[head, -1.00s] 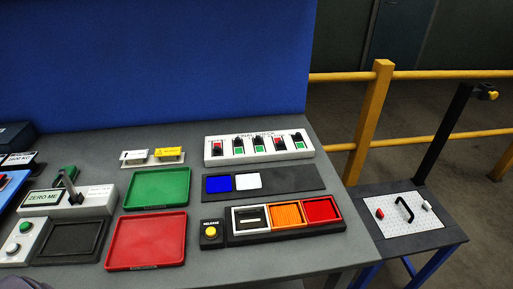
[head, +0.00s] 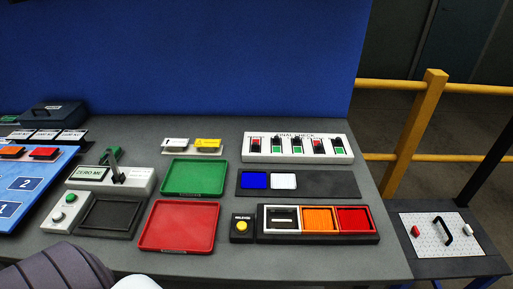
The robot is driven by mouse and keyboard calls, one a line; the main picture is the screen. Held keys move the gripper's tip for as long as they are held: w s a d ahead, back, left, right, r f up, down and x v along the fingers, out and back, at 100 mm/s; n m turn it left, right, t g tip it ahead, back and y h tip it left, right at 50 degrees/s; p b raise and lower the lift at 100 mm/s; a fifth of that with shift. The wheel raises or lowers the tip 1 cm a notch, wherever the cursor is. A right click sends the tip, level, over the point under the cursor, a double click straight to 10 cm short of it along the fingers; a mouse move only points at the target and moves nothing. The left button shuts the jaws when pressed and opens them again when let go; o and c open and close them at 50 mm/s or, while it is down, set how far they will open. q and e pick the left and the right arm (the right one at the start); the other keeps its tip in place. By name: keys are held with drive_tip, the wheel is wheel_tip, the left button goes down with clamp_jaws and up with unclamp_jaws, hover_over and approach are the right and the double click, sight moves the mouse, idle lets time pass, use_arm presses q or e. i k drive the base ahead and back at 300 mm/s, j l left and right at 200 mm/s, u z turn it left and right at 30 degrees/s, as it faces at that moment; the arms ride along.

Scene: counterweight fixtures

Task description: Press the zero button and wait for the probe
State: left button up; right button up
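A pale scale unit with a screen reading "ZERO ME" (head: 88,173) stands at the left of the bench, the end of its text unclear. A dark lever-like part (head: 115,165) rises from its top; I cannot tell if it is the probe. In front is a black square pan (head: 108,214), empty. Left of the pan, a pale button box carries a green button (head: 71,198) and a whitish button (head: 58,215). Their labels are too small to read, so I cannot tell which is the zero button. Neither gripper is in view.
A green tray (head: 193,178) and a red tray (head: 180,226), both empty, lie right of the scale. Farther right are a yellow release button (head: 241,227), a three-bin rack (head: 318,238) and a switch panel (head: 298,159). A blue numbered board (head: 28,186) lies left.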

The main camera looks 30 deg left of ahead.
sight(57, 216)
drive_tip(key=u, duration=2.35)
